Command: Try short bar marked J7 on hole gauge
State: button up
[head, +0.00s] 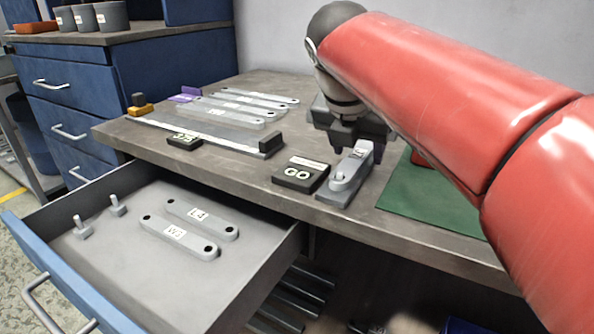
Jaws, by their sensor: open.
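A short grey bar (352,168) lies on the grey base of what looks like the hole gauge (334,196), near the bench's front edge. It has a small pale label at its far end, too small to read, so I cannot confirm J7. How the bar's hole sits on the gauge is not clear. My gripper (350,138) points down at the far end of this bar. It is open, and its fingers partly hide the area behind the bar.
A black GO block (300,174) stands just left of the gauge, and another dark labelled block (185,141) farther left. Several grey bars (240,108) lie behind. A green mat (420,205) is right. The open drawer (130,262) holds two labelled bars (178,237) and two pegs.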

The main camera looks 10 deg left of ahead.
jog(key=p+v, duration=0.1)
jog(key=v, duration=0.7)
jog(key=shift+s+a, duration=0.1)
